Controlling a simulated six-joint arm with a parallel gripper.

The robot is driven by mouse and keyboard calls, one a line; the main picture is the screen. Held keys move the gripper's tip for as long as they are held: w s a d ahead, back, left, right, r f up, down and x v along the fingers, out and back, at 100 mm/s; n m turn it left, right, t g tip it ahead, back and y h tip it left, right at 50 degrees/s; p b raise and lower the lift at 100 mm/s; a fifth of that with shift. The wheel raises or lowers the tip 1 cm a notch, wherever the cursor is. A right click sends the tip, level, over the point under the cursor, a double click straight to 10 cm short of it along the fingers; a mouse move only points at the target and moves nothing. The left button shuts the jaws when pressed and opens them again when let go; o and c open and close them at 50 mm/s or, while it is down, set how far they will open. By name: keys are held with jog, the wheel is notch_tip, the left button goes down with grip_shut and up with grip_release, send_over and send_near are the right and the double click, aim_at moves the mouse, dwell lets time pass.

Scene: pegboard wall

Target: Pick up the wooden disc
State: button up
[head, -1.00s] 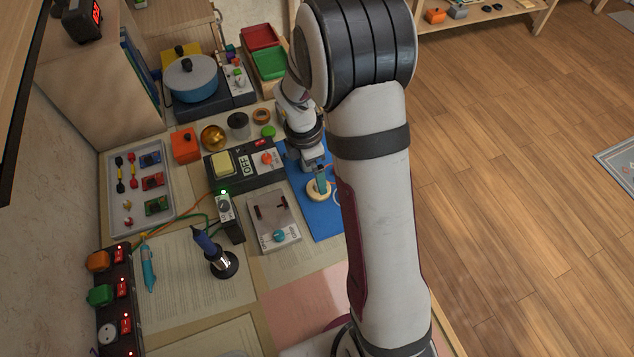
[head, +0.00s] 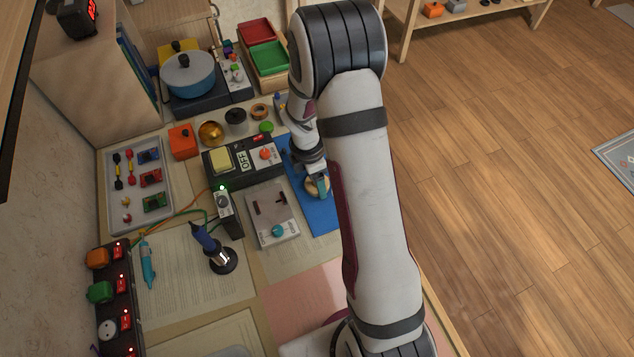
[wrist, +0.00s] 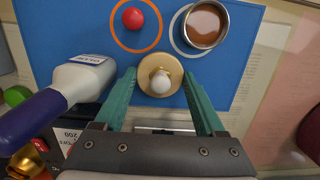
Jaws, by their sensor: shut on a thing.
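The wooden disc (wrist: 152,84) is pale and round with a white knob on top. In the wrist view it sits between the two green fingers of my gripper (wrist: 159,75), which are shut on its sides. In the head view the disc (head: 314,187) shows at the end of my gripper (head: 321,186), over the blue mat (head: 321,219). My fingers partly cover it there. I cannot tell whether it still touches the mat.
A metal cup of brown liquid (wrist: 206,25) and a red ball (wrist: 133,18) inside an orange ring are beyond the disc. A black switch box (head: 240,160) and a grey lever panel (head: 272,215) stand left of the mat.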

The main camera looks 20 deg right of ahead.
jog(key=shift+c, duration=0.8)
jog(key=shift+r, duration=0.1)
